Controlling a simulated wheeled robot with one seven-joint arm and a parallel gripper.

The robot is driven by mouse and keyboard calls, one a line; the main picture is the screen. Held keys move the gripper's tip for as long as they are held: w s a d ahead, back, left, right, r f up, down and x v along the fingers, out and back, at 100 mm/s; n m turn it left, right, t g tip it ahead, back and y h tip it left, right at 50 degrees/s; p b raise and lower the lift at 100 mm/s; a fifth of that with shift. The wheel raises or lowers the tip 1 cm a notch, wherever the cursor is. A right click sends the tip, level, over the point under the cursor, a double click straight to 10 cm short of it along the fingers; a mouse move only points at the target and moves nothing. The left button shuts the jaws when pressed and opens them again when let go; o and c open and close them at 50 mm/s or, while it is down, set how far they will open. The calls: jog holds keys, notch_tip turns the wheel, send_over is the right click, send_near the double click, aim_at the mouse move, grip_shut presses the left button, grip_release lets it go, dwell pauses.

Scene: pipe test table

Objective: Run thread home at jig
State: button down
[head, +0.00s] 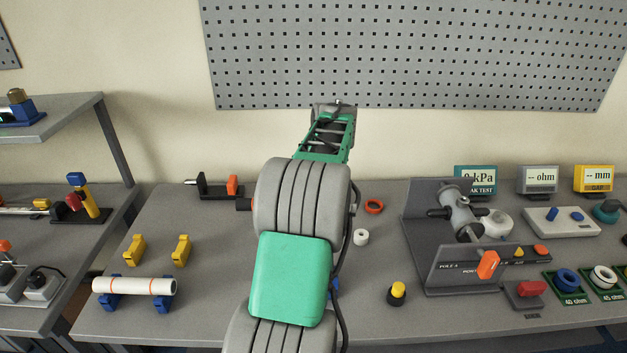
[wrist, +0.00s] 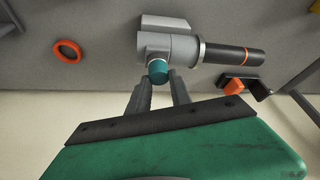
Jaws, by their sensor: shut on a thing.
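In the wrist view, the fingers of my gripper (wrist: 158,92) reach up to a teal round end (wrist: 157,71) on a grey pipe fitting (wrist: 170,46). My gripper is shut on this teal end, between its fingertips. A dark pipe (wrist: 232,55) with an orange band lies in line with the fitting, against a pale collar. A light grey block (wrist: 167,22) is behind the fitting. The thread itself is hidden. In the head view my arm covers my gripper and the fitting; a dark pipe end (head: 244,204) shows left of the arm.
An orange ring (head: 374,206) and a white ring (head: 361,237) lie right of my arm. A black fixture with an orange block (head: 232,185) stands at the back left. The grey test stand (head: 420,240) is at the right. A white pipe (head: 135,286) rests on blue supports.

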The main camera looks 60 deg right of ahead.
jog(key=shift+w+f+m+h+b, duration=0.15)
jog(key=shift+m+h+b, duration=0.25)
jog(key=shift+m, duration=0.3)
jog(key=shift+m+g, duration=0.3)
jog(key=shift+m, duration=0.5)
jog(key=shift+r+m, duration=0.2)
jog(key=shift+m, duration=0.1)
jog(key=c, duration=1.1)
grip_release()
jog(key=shift+s, duration=0.2)
